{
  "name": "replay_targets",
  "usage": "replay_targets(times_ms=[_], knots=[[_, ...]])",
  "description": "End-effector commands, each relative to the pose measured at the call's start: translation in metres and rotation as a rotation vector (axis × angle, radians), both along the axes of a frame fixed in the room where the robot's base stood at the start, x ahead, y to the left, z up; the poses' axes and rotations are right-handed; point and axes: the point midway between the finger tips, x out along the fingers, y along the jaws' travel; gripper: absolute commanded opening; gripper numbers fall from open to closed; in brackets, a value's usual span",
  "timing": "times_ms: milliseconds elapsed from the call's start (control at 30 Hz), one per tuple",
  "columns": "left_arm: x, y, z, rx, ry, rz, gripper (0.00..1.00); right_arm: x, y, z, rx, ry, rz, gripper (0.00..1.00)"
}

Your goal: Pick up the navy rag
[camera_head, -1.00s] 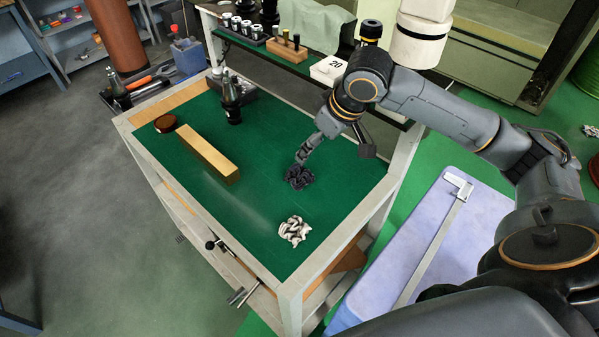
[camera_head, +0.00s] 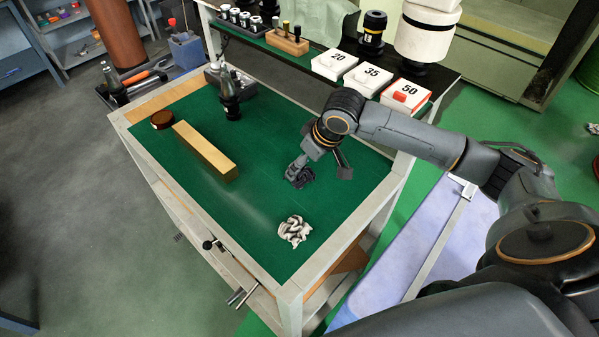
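The navy rag (camera_head: 302,180) is a small dark crumpled heap on the green top of the cart, right of its middle. My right gripper (camera_head: 297,171) reaches down from the right and is right at the rag, covering part of it. The rag appears to rest on the green surface. My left gripper is not in view.
A white and grey crumpled rag (camera_head: 294,230) lies nearer the front. White numbered boxes (camera_head: 335,63) sit on the shelf behind.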

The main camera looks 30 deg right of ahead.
Motion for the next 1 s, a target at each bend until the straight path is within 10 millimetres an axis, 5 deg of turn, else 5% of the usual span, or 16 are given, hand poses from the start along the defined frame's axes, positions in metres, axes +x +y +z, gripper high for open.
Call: replay_targets(times_ms=[267,567,833,1000], knots=[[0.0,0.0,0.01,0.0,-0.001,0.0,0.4,0.009,0.008,-0.037,0.0,0.001,0.001,0.86],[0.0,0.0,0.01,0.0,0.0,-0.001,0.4,0.011,0.008,-0.042,-0.001,0.001,0.001,0.86],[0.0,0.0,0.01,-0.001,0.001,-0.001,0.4,0.011,0.008,-0.041,0.0,0.0,0.001,0.31],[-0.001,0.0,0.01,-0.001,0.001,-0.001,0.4,0.011,0.008,-0.041,0.0,0.0,0.001,0.28]])
